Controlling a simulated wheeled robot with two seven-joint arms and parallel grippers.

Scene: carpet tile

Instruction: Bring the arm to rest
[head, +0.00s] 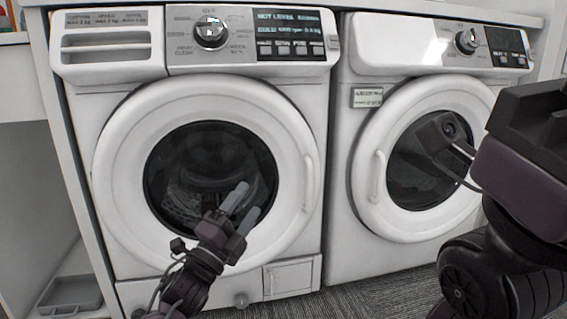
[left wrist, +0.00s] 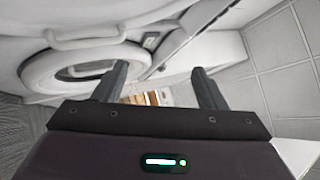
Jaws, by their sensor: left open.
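My left gripper (head: 247,198) is at the lower middle of the head view, in front of the left washing machine's round door. Its two grey fingers are apart, with nothing between them. They point up and to the right. The open fingers also show in the left wrist view (left wrist: 158,70), with an empty gap. My right arm stands large and dark at the right edge of the head view, in front of the right machine. Its camera sticks out to the left on a bracket. The right fingertips do not show.
The left washing machine (head: 115,105) and right washing machine (head: 345,190) stand side by side, doors shut. Door handles (head: 308,182) stick out. Grey carpet (head: 372,289) lies in front. A grey tray (head: 70,295) sits at the lower left. A tiled wall (left wrist: 275,60) shows in the left wrist view.

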